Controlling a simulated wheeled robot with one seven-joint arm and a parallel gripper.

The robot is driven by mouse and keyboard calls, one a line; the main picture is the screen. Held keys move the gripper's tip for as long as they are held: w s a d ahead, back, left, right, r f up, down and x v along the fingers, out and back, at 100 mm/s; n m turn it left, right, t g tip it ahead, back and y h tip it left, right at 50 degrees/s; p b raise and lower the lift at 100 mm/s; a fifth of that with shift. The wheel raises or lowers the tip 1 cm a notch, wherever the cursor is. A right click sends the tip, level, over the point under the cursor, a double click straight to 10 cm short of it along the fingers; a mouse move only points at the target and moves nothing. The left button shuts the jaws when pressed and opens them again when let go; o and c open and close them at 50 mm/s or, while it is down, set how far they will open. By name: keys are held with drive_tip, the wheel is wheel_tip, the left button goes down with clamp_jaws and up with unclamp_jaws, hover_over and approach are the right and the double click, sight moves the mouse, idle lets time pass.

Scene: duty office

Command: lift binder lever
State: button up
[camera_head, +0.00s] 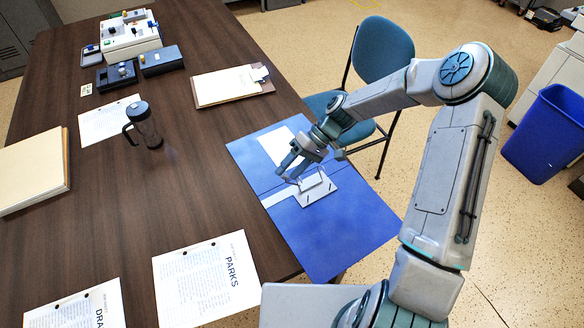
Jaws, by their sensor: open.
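A blue binder (345,232) lies open and flat at the right edge of the dark table, partly over the edge. A metal lever mechanism (318,188) sits on a pale plate near the binder's middle. My gripper (288,177) is at the mechanism's left end, pointing down and left, with its fingers apart. The lever itself is partly hidden by the gripper, and I cannot tell whether a finger touches it. A white sheet or label (277,146) shows on the binder's far part.
Punched paper sheets (205,282) lie at the near edge of the dark table (100,225). A dark mug (146,128), a clipboard (228,88) and several devices (130,38) stand farther back. A teal chair (383,50) is close behind the binder. A blue bin (548,135) stands right.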

drive_tip(key=b+v, duration=0.2)
drive_tip(key=v, duration=1.1)
drive_tip(key=shift+d+r, duration=0.3)
drive_tip(key=shift+w, duration=0.1)
drive_tip(key=s+d+r+m+t+h, duration=0.2)
drive_tip(key=s+r, duration=0.1)
drive_tip(key=s, duration=0.5)
drive_tip(key=s+d+r+m+t+h, duration=0.2)
drive_tip(key=s+d+r+t+h, duration=0.1)
drive_tip(key=s, duration=0.5)
drive_tip(key=s+d+r+m+t+h, duration=0.2)
drive_tip(key=s+d+r+t+h, duration=0.1)
drive_tip(key=s, duration=0.5)
drive_tip(key=shift+s+r+m, duration=0.25)
drive_tip(key=shift+r+m, duration=0.05)
drive_tip(key=shift+r, duration=0.55)
